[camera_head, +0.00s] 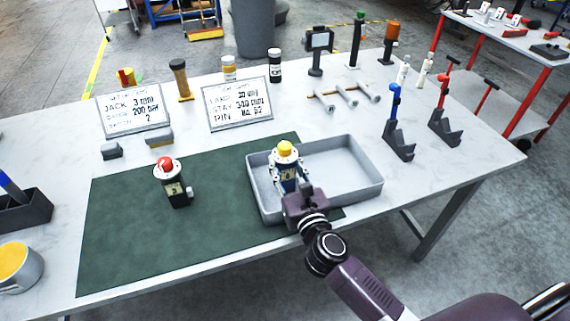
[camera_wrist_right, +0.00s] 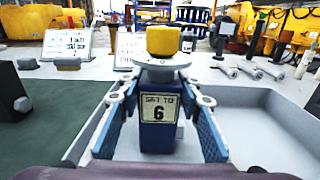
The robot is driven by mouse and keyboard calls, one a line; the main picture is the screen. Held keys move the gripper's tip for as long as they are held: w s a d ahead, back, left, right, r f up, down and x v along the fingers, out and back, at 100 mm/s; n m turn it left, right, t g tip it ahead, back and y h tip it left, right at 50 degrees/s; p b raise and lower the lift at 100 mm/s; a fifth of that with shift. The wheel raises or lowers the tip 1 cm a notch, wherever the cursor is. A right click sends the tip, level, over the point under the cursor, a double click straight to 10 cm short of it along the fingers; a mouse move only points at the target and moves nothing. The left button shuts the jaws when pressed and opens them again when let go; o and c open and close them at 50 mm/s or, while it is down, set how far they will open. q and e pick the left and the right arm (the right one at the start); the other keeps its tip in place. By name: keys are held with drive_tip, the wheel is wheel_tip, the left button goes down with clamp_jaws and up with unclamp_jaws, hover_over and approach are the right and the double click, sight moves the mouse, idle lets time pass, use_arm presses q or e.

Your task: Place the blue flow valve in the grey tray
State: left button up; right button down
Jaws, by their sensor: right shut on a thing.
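The blue flow valve (camera_head: 287,172) has a yellow knob on top and stands upright within the left part of the grey tray (camera_head: 356,197). In the right wrist view the valve (camera_wrist_right: 158,138) shows a label reading "SET TO 6". My right gripper (camera_head: 292,184) is shut on the valve, with one finger on each side of its body. The tray wall also shows in the right wrist view (camera_wrist_right: 275,103). My left gripper is not in view.
A black valve with a red knob (camera_head: 175,186) stands on the green mat (camera_head: 130,245) left of the tray. Two sign boards (camera_head: 237,104) and several small tools stand behind. A blue-handled stand (camera_head: 397,135) is to the right. The tray's right half is empty.

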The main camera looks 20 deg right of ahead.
drive_tip(key=shift+f, duration=0.1)
drive_tip(key=c, duration=1.4)
unclamp_jaws()
drive_tip(key=shift+s, duration=0.35)
drive_tip(key=s+b, duration=0.2)
drive_tip(key=s, duration=0.8)
drive_tip(key=shift+s, duration=0.1)
drive_tip(key=shift+s+b, duration=0.35)
drive_tip(key=shift+s, duration=0.3)
